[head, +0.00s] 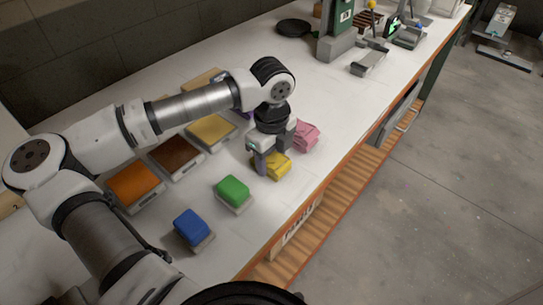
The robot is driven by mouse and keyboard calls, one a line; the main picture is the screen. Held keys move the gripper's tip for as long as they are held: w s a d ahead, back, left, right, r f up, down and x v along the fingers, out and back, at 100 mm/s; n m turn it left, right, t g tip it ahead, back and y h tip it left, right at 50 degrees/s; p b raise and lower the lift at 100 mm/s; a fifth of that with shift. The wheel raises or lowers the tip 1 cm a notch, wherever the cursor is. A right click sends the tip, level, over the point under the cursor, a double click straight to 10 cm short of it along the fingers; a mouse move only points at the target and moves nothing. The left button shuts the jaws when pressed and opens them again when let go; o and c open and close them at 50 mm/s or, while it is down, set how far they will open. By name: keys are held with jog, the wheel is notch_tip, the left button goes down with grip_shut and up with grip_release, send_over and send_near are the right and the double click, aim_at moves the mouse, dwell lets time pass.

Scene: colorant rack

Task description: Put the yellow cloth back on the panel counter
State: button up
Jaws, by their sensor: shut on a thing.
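The yellow cloth (279,168) shows low beside my gripper's fingers, near the front edge of the white counter (330,85). My gripper (265,163) points down and is shut on the yellow cloth. The fingers and wrist hide part of the cloth. The cloth is at or just above the counter surface; I cannot tell whether it touches.
A pink cloth (306,135) is close behind the gripper. A green block (233,190) and a blue block (191,226) lie nearer. Orange (134,184), brown (175,155) and yellow (212,130) panels lie to the left. The counter's orange front edge (290,218) is close.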

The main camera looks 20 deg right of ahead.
aim_at(272, 159)
jog(key=o, duration=0.9)
jog(key=shift+r, duration=0.1)
jog(key=shift+r+p, duration=0.2)
jog(key=shift+p, duration=0.2)
notch_tip(272, 159, up, 12)
jog(key=shift+f+b, duration=0.15)
jog(key=shift+b, duration=1.05)
